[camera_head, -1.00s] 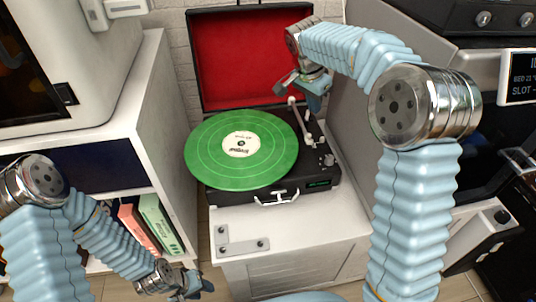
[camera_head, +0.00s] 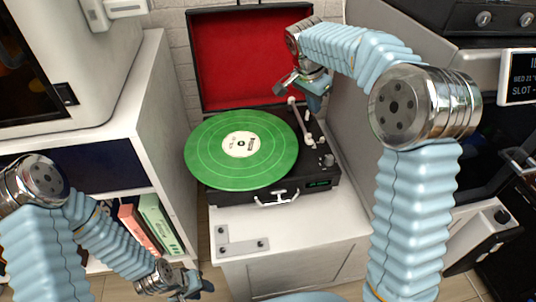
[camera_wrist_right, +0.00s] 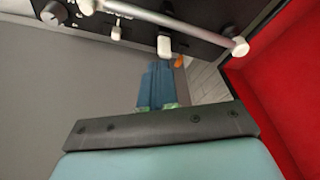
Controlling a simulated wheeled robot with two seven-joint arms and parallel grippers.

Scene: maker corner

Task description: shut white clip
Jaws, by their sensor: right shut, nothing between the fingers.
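The turntable's pale tonearm (camera_head: 300,120) runs along the right side of the deck, and its rod (camera_wrist_right: 190,24) crosses the top of the right wrist view. A small white upright piece (camera_wrist_right: 165,46), which looks like the clip, stands beside the rod. Whether it is open or shut is unclear. My right gripper (camera_head: 317,101) is over the deck's back right, close to the tonearm. In the right wrist view its blue fingers (camera_wrist_right: 159,68) are together with nothing between them, just below the white piece. My left gripper (camera_head: 200,290) is low at the bottom edge, away from the turntable; its opening is unclear.
A green record (camera_head: 215,150) lies on the black turntable (camera_head: 250,201), whose red-lined lid (camera_head: 245,60) stands open behind. The turntable sits on a white cabinet (camera_head: 300,225) with a metal plate (camera_head: 240,247) at its front. A grey wall panel (camera_head: 350,150) stands close on the right.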

